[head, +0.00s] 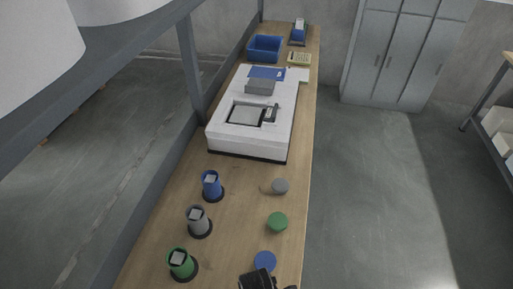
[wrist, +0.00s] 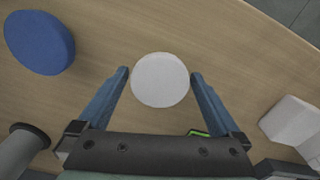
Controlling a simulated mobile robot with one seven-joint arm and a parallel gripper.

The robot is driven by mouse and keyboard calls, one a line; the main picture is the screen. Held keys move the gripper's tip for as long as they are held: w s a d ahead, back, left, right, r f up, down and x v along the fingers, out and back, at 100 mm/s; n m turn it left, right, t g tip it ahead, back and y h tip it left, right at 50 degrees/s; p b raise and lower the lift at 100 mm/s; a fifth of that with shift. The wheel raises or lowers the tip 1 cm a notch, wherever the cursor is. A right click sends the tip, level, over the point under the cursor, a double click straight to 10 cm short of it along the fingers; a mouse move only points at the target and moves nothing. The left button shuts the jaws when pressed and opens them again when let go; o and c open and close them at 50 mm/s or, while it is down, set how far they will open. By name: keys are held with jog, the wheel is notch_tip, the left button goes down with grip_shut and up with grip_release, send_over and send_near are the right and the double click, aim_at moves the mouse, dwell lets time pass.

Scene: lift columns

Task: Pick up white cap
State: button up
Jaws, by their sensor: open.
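The white cap (wrist: 160,80) is a round disc lying on the wooden bench in the wrist view. My gripper (wrist: 160,76) is open, with one blue finger on each side of the cap and a small gap at each side. Nothing is held. In the head view my gripper (head: 258,279) shows at the bottom edge, just below the blue cap (head: 265,261); the white cap cannot be seen there. The blue cap also shows at the upper left of the wrist view (wrist: 39,42).
A green cap (head: 277,222) and a grey cap (head: 280,186) lie farther up the bench. Blue (head: 212,187), grey (head: 199,223) and green (head: 181,265) upright holders stand to the left. A white machine (head: 252,128) stands beyond. A white object (wrist: 291,121) is at the wrist view's right.

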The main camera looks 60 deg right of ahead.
jog(key=c, duration=1.2)
